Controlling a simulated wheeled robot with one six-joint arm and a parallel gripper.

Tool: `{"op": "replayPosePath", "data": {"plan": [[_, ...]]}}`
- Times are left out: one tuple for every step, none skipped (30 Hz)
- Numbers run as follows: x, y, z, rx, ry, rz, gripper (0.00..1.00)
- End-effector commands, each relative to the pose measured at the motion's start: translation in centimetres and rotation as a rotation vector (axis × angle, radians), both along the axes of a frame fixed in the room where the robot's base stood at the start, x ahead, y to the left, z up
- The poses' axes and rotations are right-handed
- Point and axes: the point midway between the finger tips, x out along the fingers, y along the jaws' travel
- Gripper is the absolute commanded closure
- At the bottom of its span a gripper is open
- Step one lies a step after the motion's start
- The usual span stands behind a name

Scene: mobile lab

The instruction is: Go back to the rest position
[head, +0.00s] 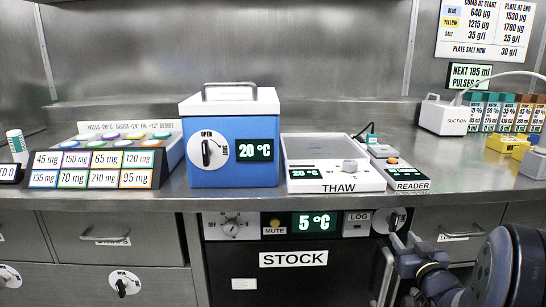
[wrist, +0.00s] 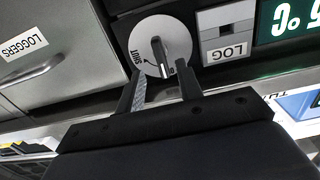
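My gripper (head: 403,241) is at the lower right of the head view, in front of the stock fridge's front, just below the round white dial (head: 390,219). In the wrist view my gripper (wrist: 162,72) has its two dark fingers spread apart with nothing held between them. The dial (wrist: 147,36) with its dark lever and a SHUT marking shows beyond and between the fingertips. The lever looks clear of both fingers, but the exact gap in depth cannot be told.
The STOCK fridge (head: 260,278) is under the counter, with a 5 °C display (head: 316,223) and a LOG panel (head: 357,223). A LOGGERS drawer (wrist: 40,70) is beside the dial. On the counter (head: 450,160) stand a blue box (head: 231,171), a THAW plate (head: 330,150) and a suction unit (head: 443,117).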

Motion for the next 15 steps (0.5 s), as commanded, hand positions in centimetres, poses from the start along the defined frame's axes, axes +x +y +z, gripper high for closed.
{"op": "replayPosePath", "data": {"plan": [[-1.1, -0.1, 0.3, 0.001, 0.002, -0.004, 0.65], [-1.7, -0.2, 0.3, 0.000, 0.002, -0.004, 0.65], [-2.5, -0.2, 0.3, 0.000, 0.002, -0.003, 0.65], [-3.1, -0.2, 0.3, 0.000, 0.001, -0.003, 0.65], [-3.7, -0.2, 0.3, 0.000, 0.002, -0.004, 0.65], [-4.5, -0.2, 0.3, 0.001, 0.002, -0.004, 0.65], [-5.1, -0.3, 0.2, 0.001, 0.002, -0.005, 0.65], [-5.7, -0.2, 0.2, 0.001, 0.002, -0.003, 0.65], [-5.2, -0.1, -0.1, -0.001, -0.001, 0.001, 0.65], [-4.3, 0.0, -0.3, -0.002, -0.001, 0.005, 0.65], [-3.7, 0.0, -0.3, -0.002, -0.002, 0.005, 0.65], [-2.8, 0.1, -0.3, -0.002, -0.002, 0.005, 0.65], [-2.2, 0.1, -0.3, -0.003, -0.002, 0.005, 0.65], [-1.6, 0.1, -0.3, -0.003, -0.002, 0.005, 0.65], [-0.8, 0.1, -0.3, -0.002, -0.001, 0.004, 0.65]]}}
